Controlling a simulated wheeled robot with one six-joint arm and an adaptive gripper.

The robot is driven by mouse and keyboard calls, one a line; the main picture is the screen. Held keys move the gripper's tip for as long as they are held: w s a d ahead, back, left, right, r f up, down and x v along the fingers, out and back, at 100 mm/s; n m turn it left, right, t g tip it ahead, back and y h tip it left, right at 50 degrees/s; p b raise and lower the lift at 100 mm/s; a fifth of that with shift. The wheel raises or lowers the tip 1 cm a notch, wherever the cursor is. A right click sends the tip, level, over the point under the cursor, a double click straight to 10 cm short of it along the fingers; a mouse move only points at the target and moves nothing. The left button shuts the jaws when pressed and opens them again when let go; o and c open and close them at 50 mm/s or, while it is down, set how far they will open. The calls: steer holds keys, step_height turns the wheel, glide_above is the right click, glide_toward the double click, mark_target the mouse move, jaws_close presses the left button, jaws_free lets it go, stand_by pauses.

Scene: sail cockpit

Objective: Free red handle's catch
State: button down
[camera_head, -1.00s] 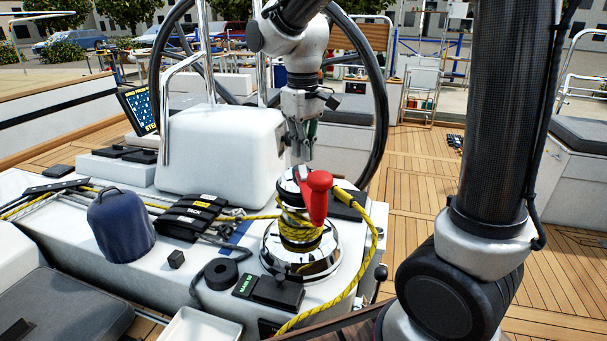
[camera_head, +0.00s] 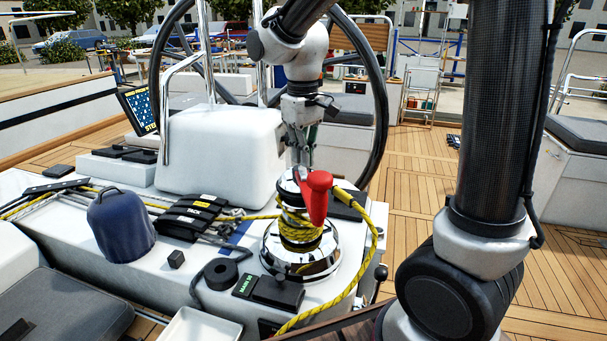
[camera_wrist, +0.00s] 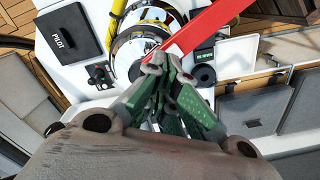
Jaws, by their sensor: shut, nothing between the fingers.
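The red handle (camera_head: 317,194) is fitted on top of the chrome winch (camera_head: 300,262), its grip at the right side of the winch head. In the wrist view the handle's red arm (camera_wrist: 205,28) runs from the winch head (camera_wrist: 150,60) to the upper right. My gripper (camera_head: 302,163) is shut and empty, pointing down right above the winch head. In the wrist view its fingertips (camera_wrist: 168,68) meet at the inner end of the red arm. The catch is hidden behind the fingers, and I cannot tell whether they touch it.
Yellow rope (camera_head: 374,250) wraps the winch and loops down on its right. A blue covered winch (camera_head: 121,226), a black clutch block (camera_head: 190,217) and a white pedestal box (camera_head: 222,150) stand to the left. The steering wheel (camera_head: 380,110) is behind my gripper. A white tray (camera_head: 200,326) lies in front.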

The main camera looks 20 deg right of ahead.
mark_target(303, 170)
steer(key=shift+f, duration=0.85)
stand_by(0.3)
steer(key=shift+r, duration=3.5)
